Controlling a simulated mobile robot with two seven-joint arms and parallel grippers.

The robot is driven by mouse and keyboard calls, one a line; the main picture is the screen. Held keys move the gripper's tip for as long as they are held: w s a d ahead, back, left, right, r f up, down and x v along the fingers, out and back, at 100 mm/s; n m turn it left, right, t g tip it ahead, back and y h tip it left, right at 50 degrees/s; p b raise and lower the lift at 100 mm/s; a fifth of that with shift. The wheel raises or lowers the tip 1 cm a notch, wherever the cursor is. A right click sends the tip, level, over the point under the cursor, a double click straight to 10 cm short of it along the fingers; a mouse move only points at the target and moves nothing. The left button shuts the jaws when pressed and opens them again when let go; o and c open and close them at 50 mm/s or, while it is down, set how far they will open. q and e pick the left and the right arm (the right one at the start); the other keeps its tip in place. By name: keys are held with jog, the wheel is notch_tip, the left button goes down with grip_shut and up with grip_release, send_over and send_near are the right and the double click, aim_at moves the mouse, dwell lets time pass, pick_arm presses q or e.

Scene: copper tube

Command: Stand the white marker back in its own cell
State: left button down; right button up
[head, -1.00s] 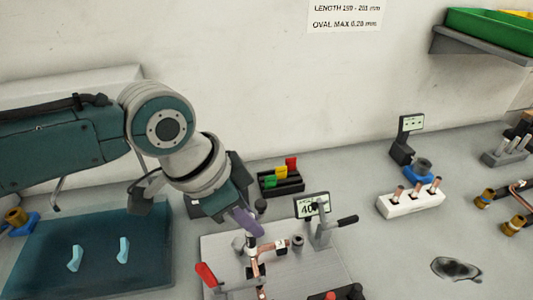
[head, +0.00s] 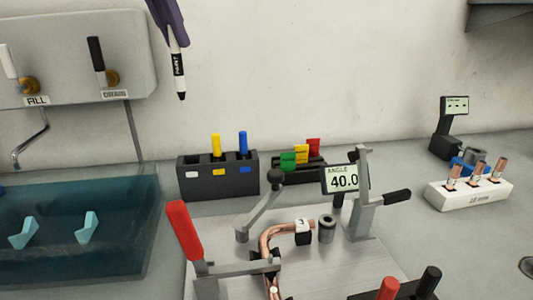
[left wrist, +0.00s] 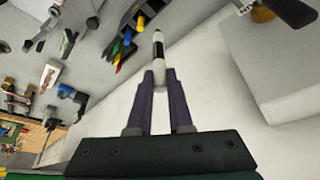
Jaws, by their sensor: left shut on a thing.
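My left gripper (head: 167,16) is high at the top of the head view, its purple fingers shut on the white marker (head: 178,72). The marker hangs nearly upright, black tip down, in front of the wall. In the left wrist view the marker (left wrist: 158,46) sticks out between the fingertips (left wrist: 159,82). Below and right of it in the head view is the dark marker rack (head: 219,184). Its left cell has a white label (head: 191,175) and no marker standing in it. A yellow marker (head: 216,146) and a blue marker (head: 243,144) stand in the other cells. My right gripper is not in view.
A wall panel with FILL and DRAIN valves (head: 70,62) is left of the marker, above a blue water tank (head: 70,260). A tube bender with a red handle (head: 183,235) stands in front of the rack. A card holder (head: 300,168) is right of the rack.

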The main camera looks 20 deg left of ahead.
pick_arm(q)
notch_tip(320, 180, down, 18)
jog(key=shift+f+b, duration=0.25)
jog(key=shift+b, duration=0.2)
jog(key=shift+f, duration=0.1)
jog(key=c, duration=0.8)
grip_release()
jog(key=shift+c, duration=0.2)
jog(key=p+v, duration=0.2)
jog(key=v, duration=1)
